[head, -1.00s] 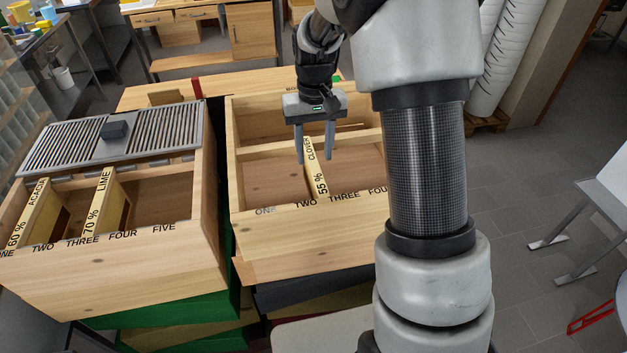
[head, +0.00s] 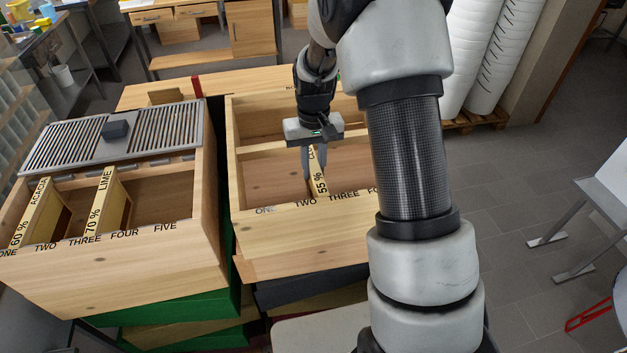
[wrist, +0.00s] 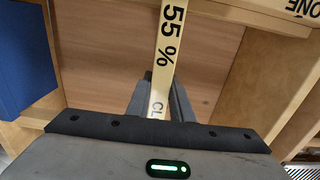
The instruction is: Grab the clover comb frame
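The clover comb frame (head: 322,188) is a thin pale wooden bar marked "55 %" and partly hidden "CLOVER". It sits in the right-hand open wooden box (head: 290,224), its near end at the front wall between the labels TWO and THREE. My gripper (head: 314,172) points down over it, with its fingers close together around the bar. In the wrist view, the fingers of my gripper (wrist: 162,88) stand one on each side of the frame (wrist: 169,45) and appear shut on it. The comb below the bar is hidden.
The left wooden box (head: 140,262) holds an acacia 60 % frame (head: 32,210) and a lime 70 % frame (head: 102,205). A slatted grey grid (head: 165,128) with a dark block lies behind them. The right box is otherwise open around the frame.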

